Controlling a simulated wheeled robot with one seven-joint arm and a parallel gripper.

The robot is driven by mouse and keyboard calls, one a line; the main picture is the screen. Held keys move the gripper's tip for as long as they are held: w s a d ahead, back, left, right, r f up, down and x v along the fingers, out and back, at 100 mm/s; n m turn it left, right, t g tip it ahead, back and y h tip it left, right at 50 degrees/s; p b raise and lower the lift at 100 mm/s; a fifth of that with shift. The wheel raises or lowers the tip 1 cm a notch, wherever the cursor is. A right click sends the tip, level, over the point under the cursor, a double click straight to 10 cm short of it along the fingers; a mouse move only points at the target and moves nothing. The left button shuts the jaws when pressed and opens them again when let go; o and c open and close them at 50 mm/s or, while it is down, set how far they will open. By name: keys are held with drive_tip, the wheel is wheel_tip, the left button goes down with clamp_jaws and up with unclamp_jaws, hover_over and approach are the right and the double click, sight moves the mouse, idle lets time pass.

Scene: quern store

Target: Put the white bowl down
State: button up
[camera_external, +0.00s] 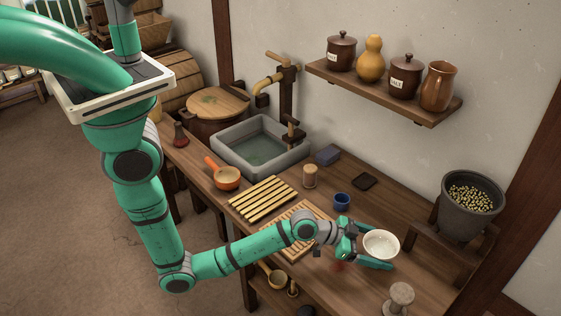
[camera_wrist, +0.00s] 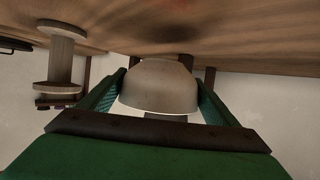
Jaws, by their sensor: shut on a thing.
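The white bowl (camera_external: 381,244) is held between the fingers of my gripper (camera_external: 372,250) over the right part of the wooden counter (camera_external: 420,268). In the external view its opening faces up. In the wrist view the bowl (camera_wrist: 158,86) sits between the two green fingers (camera_wrist: 160,98), one on each side of it. My gripper is shut on the bowl. The bowl appears to be above the counter, with a dark shadow on the wood in the wrist view; the exact gap is hard to tell.
A wooden spool-shaped stand (camera_external: 400,297) is at the front right, also in the wrist view (camera_wrist: 60,58). A grey pot of grain (camera_external: 470,205) stands at right. Bare wood surrounds the bowl.

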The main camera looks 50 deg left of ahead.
sight(379, 255)
drive_tip(key=shift+w+d+f, duration=0.1)
drive_tip(key=shift+w+f, duration=0.05)
drive_tip(key=shift+f, duration=0.05)
drive_tip(key=shift+w+f, duration=0.1)
drive_tip(key=shift+f, duration=1.5)
drive_tip(key=shift+f, duration=0.2)
drive_tip(key=o, duration=1.3)
drive_tip(key=shift+c, duration=0.2)
